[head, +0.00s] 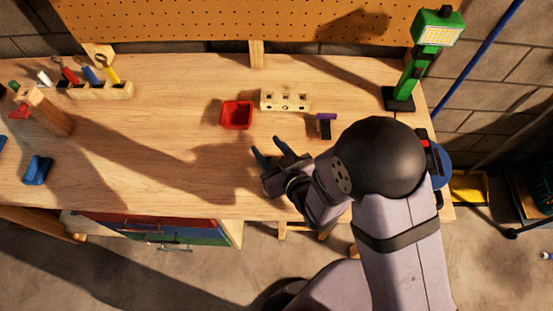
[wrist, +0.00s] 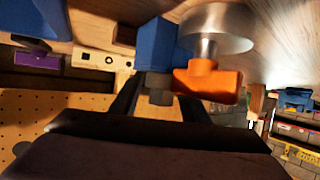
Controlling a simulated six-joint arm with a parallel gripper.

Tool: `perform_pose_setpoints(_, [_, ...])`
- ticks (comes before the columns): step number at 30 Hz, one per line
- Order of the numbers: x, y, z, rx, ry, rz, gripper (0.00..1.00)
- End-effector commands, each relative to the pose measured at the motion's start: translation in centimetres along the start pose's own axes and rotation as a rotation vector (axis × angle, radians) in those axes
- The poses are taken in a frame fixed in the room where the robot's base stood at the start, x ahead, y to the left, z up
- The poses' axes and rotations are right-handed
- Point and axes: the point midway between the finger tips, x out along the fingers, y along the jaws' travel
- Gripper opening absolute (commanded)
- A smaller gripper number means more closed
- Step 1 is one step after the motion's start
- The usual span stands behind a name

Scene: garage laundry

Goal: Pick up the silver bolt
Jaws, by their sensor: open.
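In the wrist view, a silver piece with a broad round head and short stem (wrist: 218,28) looks like the bolt. Its stem end meets or overlaps an orange block-like shape (wrist: 208,85); I cannot tell whether they touch. In the head view I cannot make out the bolt; my arm may hide it. My gripper (head: 271,152) is low over the middle of the workbench, with its dark blue fingers apart and nothing visible between them. In the wrist view, a blue finger-like part (wrist: 156,42) is just left of the silver piece.
A red bin (head: 237,115) is beyond my gripper, near a wooden block with holes (head: 285,100). A purple-topped item (head: 326,122) stands to the right. A green lamp (head: 410,75) is at the back right. A tool rack (head: 100,90) is at the left. The bench's left-centre is clear.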

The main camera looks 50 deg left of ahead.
Motion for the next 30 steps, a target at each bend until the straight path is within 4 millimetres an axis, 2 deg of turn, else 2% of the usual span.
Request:
perform_pose_setpoints(2, [0.0, 0.0, 0.0, 0.0, 0.0, 0.0, 0.42])
perform_pose_setpoints(7, [0.0, 0.0, 0.0, 0.0, -0.001, 0.0, 0.03])
perform_pose_setpoints(8, [0.0, 0.0, 0.0, 0.0, -0.001, 0.0, 0.0])
perform_pose_setpoints(22, [-0.1, 0.0, -0.3, 0.0, 0.0, 0.0, 0.0])
perform_pose_setpoints(30, [-0.6, 0.0, -1.7, -0.001, 0.003, 0.0, 0.0])
